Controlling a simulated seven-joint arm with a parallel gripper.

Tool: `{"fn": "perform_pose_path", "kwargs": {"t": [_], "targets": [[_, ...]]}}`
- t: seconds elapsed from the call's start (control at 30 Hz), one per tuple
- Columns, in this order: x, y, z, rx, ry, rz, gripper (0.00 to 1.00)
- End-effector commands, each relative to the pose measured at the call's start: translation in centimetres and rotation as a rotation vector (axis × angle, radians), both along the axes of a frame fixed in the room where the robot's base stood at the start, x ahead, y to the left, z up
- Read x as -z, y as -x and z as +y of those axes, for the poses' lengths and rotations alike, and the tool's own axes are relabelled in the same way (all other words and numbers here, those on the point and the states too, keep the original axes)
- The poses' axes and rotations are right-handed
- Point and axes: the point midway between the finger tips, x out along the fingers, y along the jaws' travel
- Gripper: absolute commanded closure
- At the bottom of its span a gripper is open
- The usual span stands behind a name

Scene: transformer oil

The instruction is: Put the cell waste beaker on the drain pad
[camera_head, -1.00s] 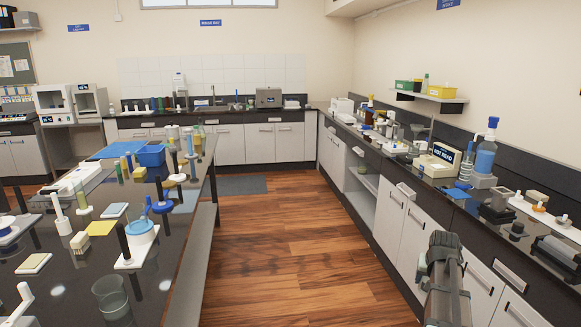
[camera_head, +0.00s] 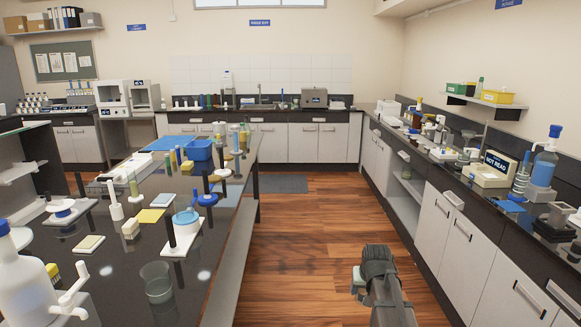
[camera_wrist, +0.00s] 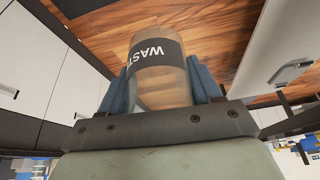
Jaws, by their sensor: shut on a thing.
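My gripper (camera_wrist: 161,90) is shut on a clear beaker (camera_wrist: 158,72) with a black band lettered "WAST", the rest of the word being cut off. Its blue-grey fingers press on both sides of the beaker, above the wooden floor. In the head view my arm reaches up from the bottom edge over the aisle, and the beaker's outline is not clear there. I cannot tell which of the flat pads in view is the drain pad.
The dark left bench (camera_head: 125,285) carries a glass beaker (camera_head: 157,282), a white bottle (camera_head: 22,288), stands and small pads. The right counter is crowded, with a "NOT READ" box (camera_head: 489,170). The sink (camera_head: 258,105) is at the back. The aisle floor (camera_head: 290,225) is clear.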

Motion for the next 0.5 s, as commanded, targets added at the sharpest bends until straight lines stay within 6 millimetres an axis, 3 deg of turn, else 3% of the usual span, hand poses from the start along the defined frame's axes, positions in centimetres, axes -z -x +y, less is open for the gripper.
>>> {"fn": "perform_pose_path", "kwargs": {"t": [0.03,0.2,0.5], "targets": [[0.1,-0.1,1.5,-0.022,0.0,0.0,0.74],[0.1,-0.3,4.7,-0.068,0.0,0.0,0.74],[0.1,-0.3,6.5,-0.094,0.0,0.0,0.74]]}}
